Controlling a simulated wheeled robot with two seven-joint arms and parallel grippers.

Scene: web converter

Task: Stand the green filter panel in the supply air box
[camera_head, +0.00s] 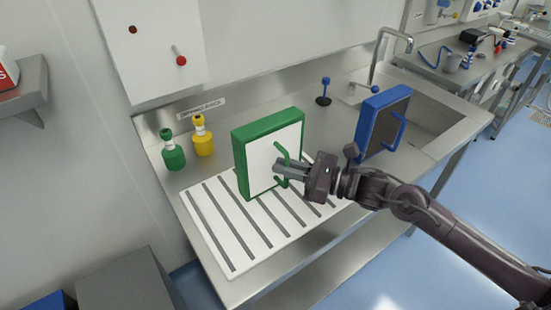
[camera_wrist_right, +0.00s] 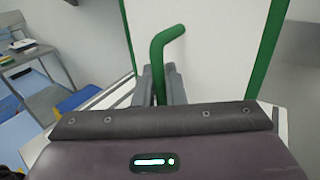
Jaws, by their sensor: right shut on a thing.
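The green filter panel (camera_head: 258,157) has a green frame, a white face and a green handle. It stands upright over the white slotted rack on the steel counter; whether its lower edge touches the rack is unclear. My right gripper (camera_head: 281,169) is shut on the panel's green handle. In the right wrist view the handle (camera_wrist_right: 160,60) rises between the two grey fingers (camera_wrist_right: 160,85), with the white face behind. The left gripper is not in view. I cannot identify a supply air box by any label.
The white slotted rack (camera_head: 222,237) lies on the steel counter (camera_head: 322,133). A blue-framed panel (camera_head: 383,122) stands at the right beside the sink (camera_head: 430,115). Green (camera_head: 172,153) and yellow (camera_head: 202,138) bottles stand at the back left. A white wall box (camera_head: 150,50) hangs above.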

